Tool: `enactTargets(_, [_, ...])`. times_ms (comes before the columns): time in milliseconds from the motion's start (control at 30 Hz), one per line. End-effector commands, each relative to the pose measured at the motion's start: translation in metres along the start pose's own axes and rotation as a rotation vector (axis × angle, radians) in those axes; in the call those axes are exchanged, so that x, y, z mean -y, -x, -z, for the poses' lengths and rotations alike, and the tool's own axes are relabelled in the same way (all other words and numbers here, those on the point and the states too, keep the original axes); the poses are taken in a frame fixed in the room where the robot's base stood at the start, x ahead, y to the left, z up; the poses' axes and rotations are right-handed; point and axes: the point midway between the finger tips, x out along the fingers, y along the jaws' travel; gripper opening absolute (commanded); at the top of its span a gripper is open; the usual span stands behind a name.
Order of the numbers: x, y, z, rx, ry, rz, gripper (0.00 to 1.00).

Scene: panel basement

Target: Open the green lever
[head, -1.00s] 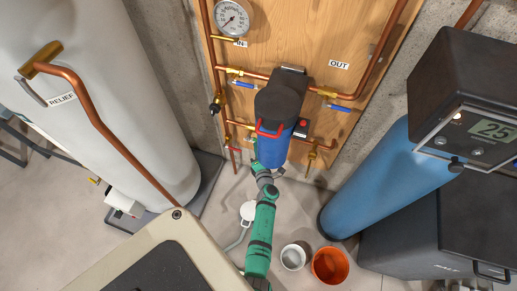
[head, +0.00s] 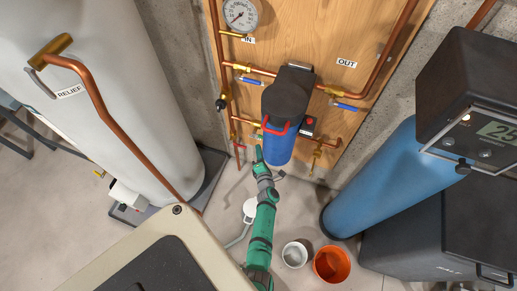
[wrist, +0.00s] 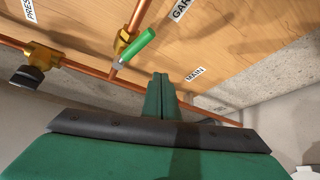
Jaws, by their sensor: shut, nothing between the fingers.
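The green lever (wrist: 137,46) is a short green handle on a brass valve (wrist: 123,38) in the wrist view. The valve sits on a copper pipe by the wooden panel, and the handle slants up to the right. My gripper (wrist: 160,78) is shut and empty. Its green fingertips are just below and right of the lever in that picture, and I see no contact. In the head view, my gripper (head: 258,150) is beside the blue filter housing (head: 279,142), to its left. The lever is too small to make out surely there.
A white tank (head: 95,110) with a copper relief pipe stands left. A blue cylinder (head: 375,185) and dark softener (head: 480,90) stand right. White (head: 294,255) and orange (head: 331,265) buckets are on the floor. Copper pipes (wrist: 75,67) run close to my fingers.

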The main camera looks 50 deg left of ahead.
Motion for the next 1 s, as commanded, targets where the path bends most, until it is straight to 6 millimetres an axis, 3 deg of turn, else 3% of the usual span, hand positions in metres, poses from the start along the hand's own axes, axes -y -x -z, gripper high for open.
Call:
enactTargets(700, [-0.033,0.074,0.015,0.001,-0.001,0.001,0.00])
enactTargets(1000, [-0.038,0.085,0.016,0.001,0.000,0.002,0.00])
